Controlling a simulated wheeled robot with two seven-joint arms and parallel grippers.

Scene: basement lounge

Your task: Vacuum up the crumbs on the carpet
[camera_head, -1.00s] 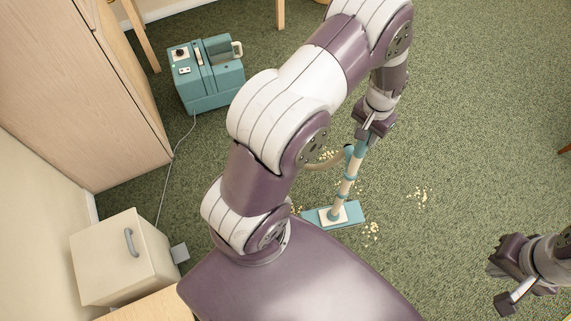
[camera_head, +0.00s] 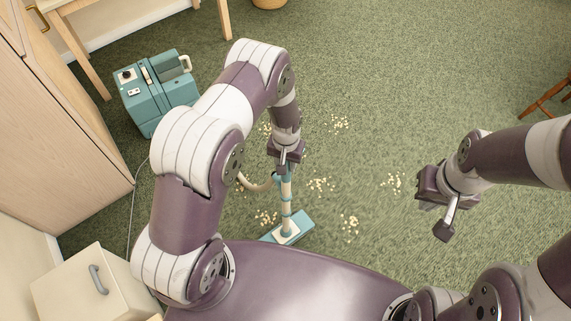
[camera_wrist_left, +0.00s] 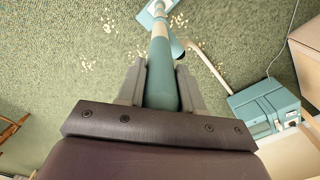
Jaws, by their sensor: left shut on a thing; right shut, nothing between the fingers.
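My left gripper (camera_head: 286,163) is shut on the teal and cream vacuum wand (camera_head: 286,203); the left wrist view shows the teal handle (camera_wrist_left: 162,80) between its fingers. The floor head (camera_head: 290,229) rests on the green carpet. Crumbs lie in several scattered patches: left of the head (camera_head: 265,217), right of it (camera_head: 349,226), above it (camera_head: 320,184), further right (camera_head: 392,182) and farther back (camera_head: 340,122). The teal vacuum body (camera_head: 155,95) stands at the left; it also shows in the left wrist view (camera_wrist_left: 265,107). A pale hose curves from the wand. My right gripper (camera_head: 446,222) is shut and empty above the carpet.
A wooden cabinet (camera_head: 62,125) stands along the left, with a cream box with a grey handle (camera_head: 85,290) below it. A pale cord runs along the floor by the cabinet. Table legs stand at the back left, a brown wooden chair (camera_head: 545,100) at the right. Open carpet lies beyond the crumbs.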

